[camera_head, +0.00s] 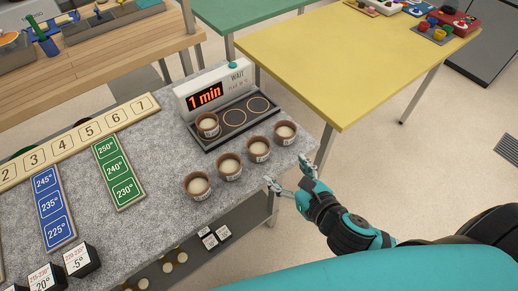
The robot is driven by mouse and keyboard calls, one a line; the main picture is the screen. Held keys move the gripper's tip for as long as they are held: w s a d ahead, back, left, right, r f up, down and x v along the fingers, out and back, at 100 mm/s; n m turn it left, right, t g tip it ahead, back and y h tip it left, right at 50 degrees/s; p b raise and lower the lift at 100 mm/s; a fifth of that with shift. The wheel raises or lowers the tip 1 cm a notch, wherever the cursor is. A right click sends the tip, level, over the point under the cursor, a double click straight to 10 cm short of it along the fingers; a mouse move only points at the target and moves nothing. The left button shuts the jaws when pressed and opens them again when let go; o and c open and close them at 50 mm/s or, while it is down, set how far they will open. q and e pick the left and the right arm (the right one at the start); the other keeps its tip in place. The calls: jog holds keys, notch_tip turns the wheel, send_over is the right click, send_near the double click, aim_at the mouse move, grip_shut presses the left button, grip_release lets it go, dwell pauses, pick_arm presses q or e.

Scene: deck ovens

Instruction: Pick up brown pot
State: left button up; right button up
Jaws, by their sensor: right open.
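Several small brown pots with pale contents and white labels stand upright on the grey speckled counter (165,165). One pot (285,133) is nearest the right edge, then come a second (258,149), a third (230,167) and a fourth (197,186) in a slanting row. Another brown pot (208,126) stands on the left ring of the black timer tray (237,137). My right gripper (287,174) is open and empty by the counter's right edge, to the lower right of the row and apart from the pots. My left gripper is not in view.
A white display (215,89) reading "1 min" and "WAIT" stands behind the tray. A numbered wooden strip (75,144), blue and green temperature cards and dark cubes (82,260) lie to the left. A yellow table (350,60) stands behind right. Floor on the right is clear.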

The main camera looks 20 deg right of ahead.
aim_at(260, 148)
jog(key=p+x, duration=0.1)
jog(key=x, duration=1.4)
jog(key=shift+w+a+f+p, duration=0.1)
jog(key=shift+a+f+p, duration=0.1)
jog(key=shift+p, duration=0.2)
jog(key=shift+d, duration=0.1)
jog(key=shift+c, duration=0.9)
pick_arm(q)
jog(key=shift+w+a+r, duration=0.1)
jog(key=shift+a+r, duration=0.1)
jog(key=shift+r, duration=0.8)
pick_arm(e)
jog(key=c, duration=0.9)
